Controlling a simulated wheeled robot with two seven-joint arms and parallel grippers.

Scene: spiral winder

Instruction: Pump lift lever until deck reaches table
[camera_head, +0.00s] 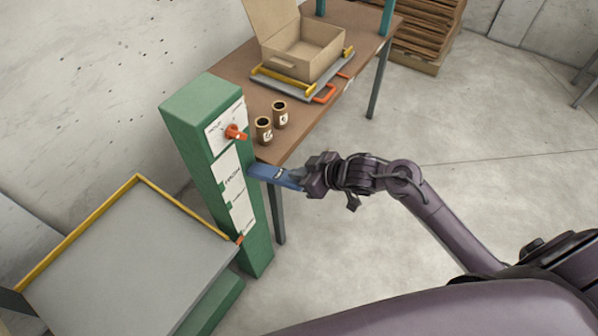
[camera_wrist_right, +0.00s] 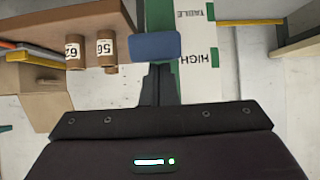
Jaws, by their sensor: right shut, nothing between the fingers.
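The green lift post (camera_head: 185,115) stands at the table's near end. Its blue lever (camera_head: 272,174) sticks out to the right, and it also shows in the wrist view (camera_wrist_right: 155,46). My right gripper (camera_head: 298,178) is shut with nothing between its fingers, at the lever's outer end; I cannot tell whether they touch. The grey deck (camera_head: 125,265) with yellow rails is at lower left, well below the tabletop. A small orange-red pointer (camera_head: 239,239) sits near the bottom of the post's white scale (camera_head: 238,195). My left gripper is not in view.
Farther back, an open cardboard box (camera_head: 303,50) sits on a grey tray with yellow rails. An orange knob (camera_head: 234,132) is on the post's upper face.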

